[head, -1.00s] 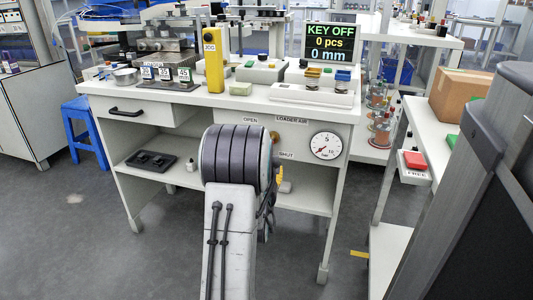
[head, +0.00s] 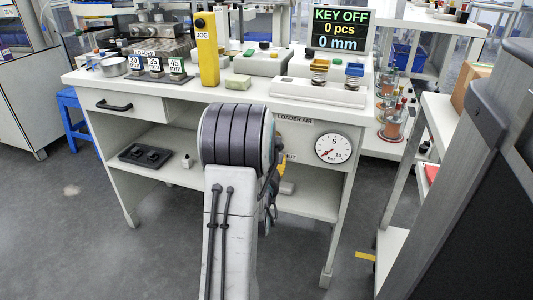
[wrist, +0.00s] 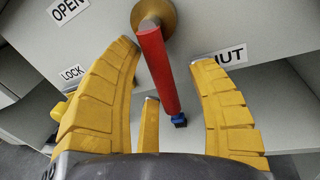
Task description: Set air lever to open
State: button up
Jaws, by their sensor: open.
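The air lever (wrist: 157,65) shows in the wrist view as a red handle on a brass hub (wrist: 154,14), with a blue piece at its lower end. The OPEN label (wrist: 68,9) is at upper left and the LOCK label (wrist: 72,72) at left. My gripper (wrist: 165,55) is open, its yellow fingers on either side of the handle, with visible gaps. I cannot tell how deep the handle sits between them. In the head view my arm hides the lever and most of the gripper.
The pressure gauge (head: 333,149) on the bench front has its red needle near the low end. The bench top (head: 262,97) carries a yellow JOG post (head: 207,50) and a display (head: 340,29) reading KEY OFF. A shelf cart (head: 437,110) stands close on the right.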

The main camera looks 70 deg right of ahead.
grip_shut()
dwell(0.6)
